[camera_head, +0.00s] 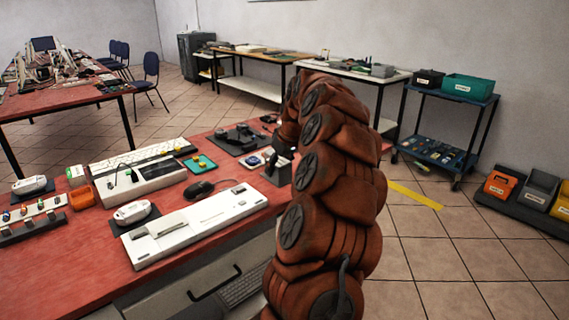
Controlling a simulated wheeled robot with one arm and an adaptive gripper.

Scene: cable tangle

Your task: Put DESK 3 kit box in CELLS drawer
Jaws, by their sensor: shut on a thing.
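My brown segmented arm rises at the middle right and bends down over the red desk (85,240). My gripper (281,148) is at its far end, partly hidden by the arm. It is shut on what looks like a small dark grey box (283,168) at the desk's right part; I cannot read a DESK 3 label on it. I cannot tell whether the box touches the desk. No CELLS label is readable there.
A white console (190,228), a keyboard unit (140,170), a black mouse (198,189) and controllers crowd the desk. A keyboard (240,288) lies low beside the handle. A blue cart (440,153) and several bins (540,185) stand right.

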